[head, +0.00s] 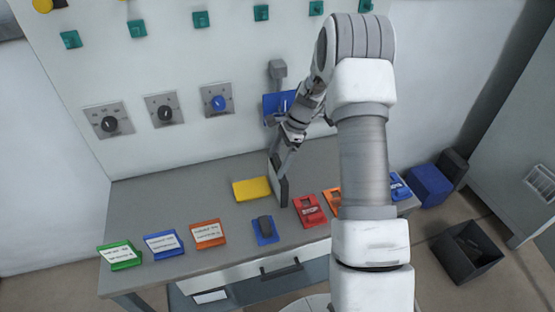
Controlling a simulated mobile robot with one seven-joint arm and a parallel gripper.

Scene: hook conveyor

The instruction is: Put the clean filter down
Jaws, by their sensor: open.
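No label tells me which thing is the clean filter. A thin dark slab with a grey edge (279,184) stands roughly upright on the grey table, directly below my gripper (281,157). A flat yellow block (251,189) lies on the table just left of the slab. My gripper points down at the slab's upper end. Its jaws are open, though the fingers are small here and I cannot tell whether they touch the slab.
The table (190,195) holds green (119,255), blue (163,244) and orange (208,233) labelled blocks at left. A blue holder with a dark piece (265,229) and a red block (309,211) are close in front. Wall knobs (218,102) are behind. An open dark bin (467,252) stands at right.

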